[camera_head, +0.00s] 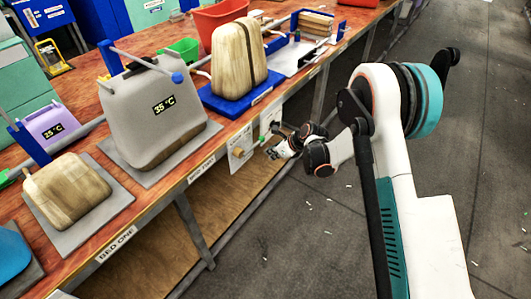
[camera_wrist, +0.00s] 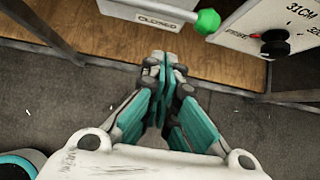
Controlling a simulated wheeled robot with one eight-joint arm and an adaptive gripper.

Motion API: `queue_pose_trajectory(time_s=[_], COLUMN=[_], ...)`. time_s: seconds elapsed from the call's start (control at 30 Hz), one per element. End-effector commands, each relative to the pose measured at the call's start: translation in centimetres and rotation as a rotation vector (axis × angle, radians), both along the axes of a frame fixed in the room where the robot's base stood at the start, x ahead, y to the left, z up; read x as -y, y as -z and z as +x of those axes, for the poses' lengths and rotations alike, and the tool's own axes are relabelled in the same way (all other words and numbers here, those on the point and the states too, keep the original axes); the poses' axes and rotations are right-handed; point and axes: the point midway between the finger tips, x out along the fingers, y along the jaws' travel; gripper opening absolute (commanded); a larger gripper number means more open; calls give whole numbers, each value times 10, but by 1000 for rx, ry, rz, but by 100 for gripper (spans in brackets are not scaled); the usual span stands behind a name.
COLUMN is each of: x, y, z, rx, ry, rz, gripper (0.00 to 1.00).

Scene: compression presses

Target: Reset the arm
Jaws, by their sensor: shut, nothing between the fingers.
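My arm reaches from the right side of the head view toward the front edge of the bench. My gripper (camera_head: 272,154) is beside a control panel (camera_head: 240,147) below the bench top. In the wrist view my gripper (camera_wrist: 165,62) has its teal fingers together with nothing between them. The fingertips are over the wooden lower shelf (camera_wrist: 110,45), apart from the green knob (camera_wrist: 208,21) and the black dial (camera_wrist: 275,44).
The bench (camera_head: 190,158) carries a grey 35 °C press (camera_head: 150,115), a wooden block (camera_head: 239,60) on a blue plate, another wooden block (camera_head: 67,190) on a grey plate, and a red bin (camera_head: 215,17). A bench leg (camera_head: 195,230) stands below. The floor (camera_head: 320,215) at right is mostly clear.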

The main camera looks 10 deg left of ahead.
Motion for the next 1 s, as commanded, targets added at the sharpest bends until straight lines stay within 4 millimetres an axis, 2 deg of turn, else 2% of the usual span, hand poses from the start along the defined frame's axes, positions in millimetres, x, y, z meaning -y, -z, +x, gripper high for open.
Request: queue_pose_trajectory(time_s=[0.1, 0.47, 0.57, 0.67, 0.87, 1.0], x=[12, 20, 25, 36, 74, 102], y=[-16, -25, -35, -59, -129, -174], z=[-4, -7, -7, -6, -13, -26], rx=[1, 2, 20, 68, 214, 314], ry=[2, 0, -15, -53, -182, -283], rz=[0, -2, -14, -48, -166, -259], gripper=[0, 0, 0, 0, 0, 0])
